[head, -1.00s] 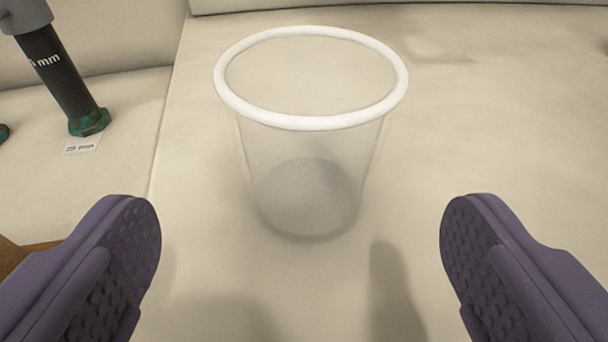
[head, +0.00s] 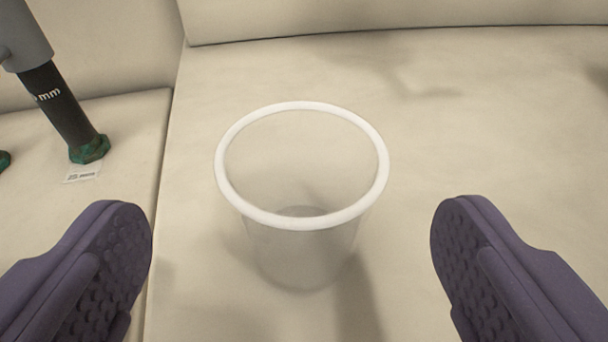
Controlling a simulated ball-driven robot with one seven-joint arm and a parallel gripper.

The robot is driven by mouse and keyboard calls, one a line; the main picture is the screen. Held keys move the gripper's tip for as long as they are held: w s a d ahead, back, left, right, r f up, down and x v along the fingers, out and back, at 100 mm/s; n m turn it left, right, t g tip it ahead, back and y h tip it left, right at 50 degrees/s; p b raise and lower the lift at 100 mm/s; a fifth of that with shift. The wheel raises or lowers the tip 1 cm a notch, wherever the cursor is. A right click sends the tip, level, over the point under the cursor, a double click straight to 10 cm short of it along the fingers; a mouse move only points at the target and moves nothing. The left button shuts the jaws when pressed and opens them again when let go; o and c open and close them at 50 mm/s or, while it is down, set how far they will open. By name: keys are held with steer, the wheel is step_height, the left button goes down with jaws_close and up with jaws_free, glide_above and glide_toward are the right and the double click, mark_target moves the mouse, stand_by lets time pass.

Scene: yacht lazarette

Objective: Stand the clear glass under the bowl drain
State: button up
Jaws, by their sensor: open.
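The clear glass (head: 300,255) stands upright on the pale surface, with a thick white rim at its top. It looks empty. My gripper (head: 292,240) is open, with one purple padded finger on each side of the glass. There is a clear gap between each finger and the glass, and neither touches it. The bowl drain is not identifiable for certain in this view.
A grey and black pipe (head: 55,100) marked "mm" with a green corroded end fitting (head: 90,149) stands at the upper left. A small white label (head: 82,175) lies by it. A seam runs left of the glass. The surface to the right is clear.

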mark_target(303, 151)
steer(key=b+x, duration=0.2)
steer(key=x, duration=0.4)
steer(key=shift+w+d, duration=0.1)
steer(key=shift+d, duration=0.05)
steer(key=shift+c, duration=0.4)
